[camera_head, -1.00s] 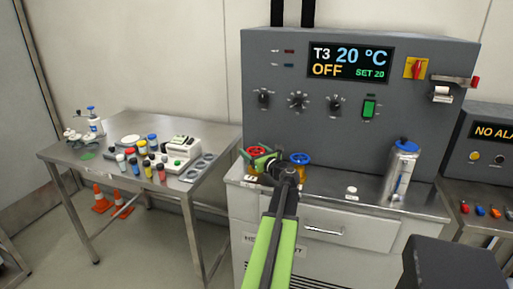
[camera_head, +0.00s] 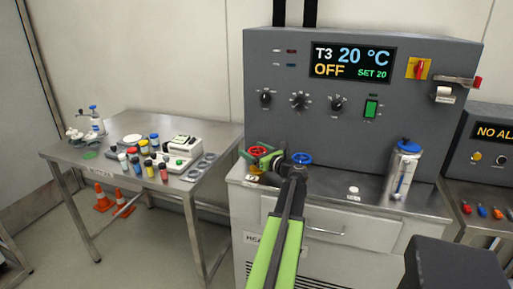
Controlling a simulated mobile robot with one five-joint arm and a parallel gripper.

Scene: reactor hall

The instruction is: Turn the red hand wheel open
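The red hand wheel (camera_head: 257,151) sits on a valve at the left end of the metal counter, in front of the grey control panel. My gripper (camera_head: 259,160) is at this wheel, its green fingers low against the front of the rim. The fingers partly cover the wheel. The picture is too small to tell whether they are closed on the rim or only beside it. A blue hand wheel (camera_head: 301,158) stands just right of the gripper, behind my arm. The display (camera_head: 352,62) reads T3 20 °C, OFF, SET 20.
A steel flask with a blue lid (camera_head: 403,170) stands on the counter's right. The panel carries several black knobs, a green switch (camera_head: 371,108) and a red-yellow rotary switch (camera_head: 418,68). A side table (camera_head: 105,180) with bottles is at left, orange cones (camera_head: 103,197) beneath.

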